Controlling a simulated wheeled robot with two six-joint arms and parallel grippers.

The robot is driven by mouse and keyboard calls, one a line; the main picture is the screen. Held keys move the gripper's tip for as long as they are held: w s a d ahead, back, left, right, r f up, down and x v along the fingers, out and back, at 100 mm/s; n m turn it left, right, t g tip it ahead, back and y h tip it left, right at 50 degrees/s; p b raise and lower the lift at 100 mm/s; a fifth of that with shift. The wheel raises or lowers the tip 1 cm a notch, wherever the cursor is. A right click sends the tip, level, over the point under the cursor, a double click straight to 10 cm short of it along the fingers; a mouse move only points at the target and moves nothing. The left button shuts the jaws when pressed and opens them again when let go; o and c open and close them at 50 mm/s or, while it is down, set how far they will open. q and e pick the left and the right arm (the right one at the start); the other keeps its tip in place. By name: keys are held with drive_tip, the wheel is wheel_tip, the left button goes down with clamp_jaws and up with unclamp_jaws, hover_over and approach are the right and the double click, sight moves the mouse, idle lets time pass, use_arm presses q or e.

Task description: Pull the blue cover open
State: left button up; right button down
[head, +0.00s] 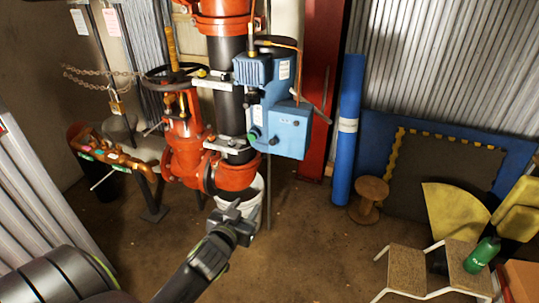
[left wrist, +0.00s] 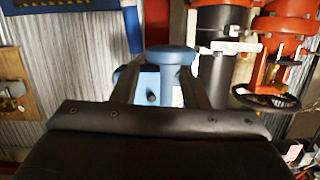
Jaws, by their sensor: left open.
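The blue cover (head: 282,130) is the front of a blue box unit beside the dark vertical pipe, with small dark knobs on its face; it looks shut. A blue motor (head: 252,70) sits above it. My left gripper (head: 236,212) is open and empty, in front of and below the blue unit, apart from it in the head view. In the left wrist view the blue cover (left wrist: 152,86) shows between the two dark fingers, partly hidden by the gripper body. My right gripper is not in view.
Red valves and pipework (head: 190,150) with a black handwheel stand left of the blue unit. A white bucket (head: 240,195) is below. A blue roll (head: 347,130) and a wooden spool (head: 369,197) stand to the right. A low step stool (head: 405,270) is at the lower right.

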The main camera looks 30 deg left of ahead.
use_arm(q)
wheel_tip(320, 180, up, 10)
drive_tip(key=s+d+t, duration=0.2)
drive_tip(key=t, duration=0.1)
approach(272, 143)
drive_tip(key=x, duration=0.8)
drive_tip(key=shift+w, duration=0.1)
clamp_jaws()
